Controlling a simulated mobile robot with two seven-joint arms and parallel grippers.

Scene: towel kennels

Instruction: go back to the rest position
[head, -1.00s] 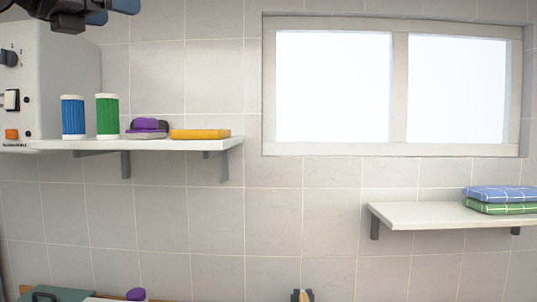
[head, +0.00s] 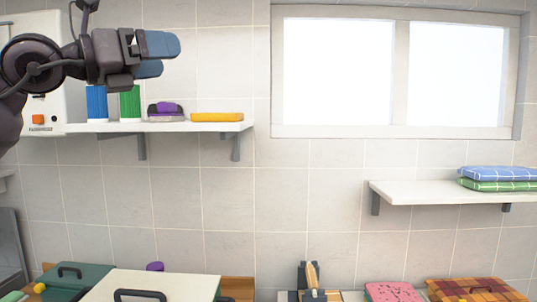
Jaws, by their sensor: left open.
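My left gripper (head: 158,55) is at the upper left of the head view, its blue fingers pointing right. It is open, with nothing between its fingers. In the picture it overlaps the tops of a blue canister (head: 97,106) and a green canister (head: 130,104) on the left wall shelf (head: 190,127). Whether it touches them I cannot tell. My right gripper is not in view.
The shelf also holds a purple-topped item (head: 166,111) and a yellow folded cloth (head: 217,117). Folded towels (head: 495,178) lie on the right shelf (head: 415,192). Below are handled lids (head: 165,283), a pink item (head: 393,291) and a plaid item (head: 470,290).

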